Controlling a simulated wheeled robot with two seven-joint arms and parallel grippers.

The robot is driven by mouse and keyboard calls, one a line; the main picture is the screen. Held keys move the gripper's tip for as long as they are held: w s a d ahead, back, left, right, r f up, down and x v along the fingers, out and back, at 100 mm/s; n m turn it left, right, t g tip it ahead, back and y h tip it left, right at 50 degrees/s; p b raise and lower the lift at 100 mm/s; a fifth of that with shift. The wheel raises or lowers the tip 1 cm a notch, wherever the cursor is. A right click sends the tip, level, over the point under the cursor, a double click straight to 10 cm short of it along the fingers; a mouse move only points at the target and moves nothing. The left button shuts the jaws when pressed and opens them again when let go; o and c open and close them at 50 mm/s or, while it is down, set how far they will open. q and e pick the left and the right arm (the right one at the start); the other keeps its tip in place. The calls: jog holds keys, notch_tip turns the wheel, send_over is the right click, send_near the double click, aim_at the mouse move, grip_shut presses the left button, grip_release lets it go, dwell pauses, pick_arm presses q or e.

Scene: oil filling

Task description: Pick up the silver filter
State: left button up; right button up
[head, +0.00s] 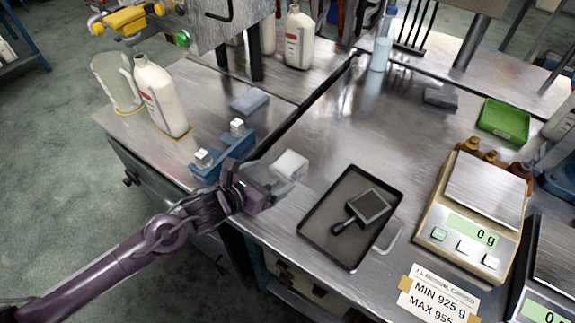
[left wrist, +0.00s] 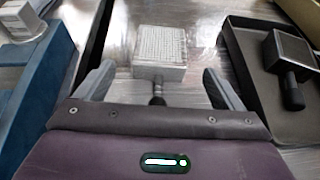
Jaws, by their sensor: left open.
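The silver filter (head: 291,164) is a pale, square mesh-topped block lying on the metal table, left of the black tray. In the left wrist view the silver filter (left wrist: 160,45) is straight ahead, its short dark handle pointing toward my palm. My left gripper (head: 273,181) is open just in front of it. In the left wrist view the fingers of my left gripper (left wrist: 158,78) stand apart on either side of the handle, with the block beyond the tips. Nothing is held. My right gripper is not in view.
A dark filter (head: 368,207) lies in the black tray (head: 317,222) to the right. A blue holder (head: 233,150) with white-topped pieces is on the left. A scale (head: 440,215) reads 0 g. White jugs (head: 160,95) stand at the back left.

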aim_at(284, 167)
pick_arm(q)
jog(key=shift+p+x, duration=0.3)
jog(key=shift+x, duration=1.65)
jog(key=shift+r, duration=0.25)
jog(key=c, duration=1.2)
jog(key=shift+r, duration=0.1)
notch_tip(284, 167, up, 20)
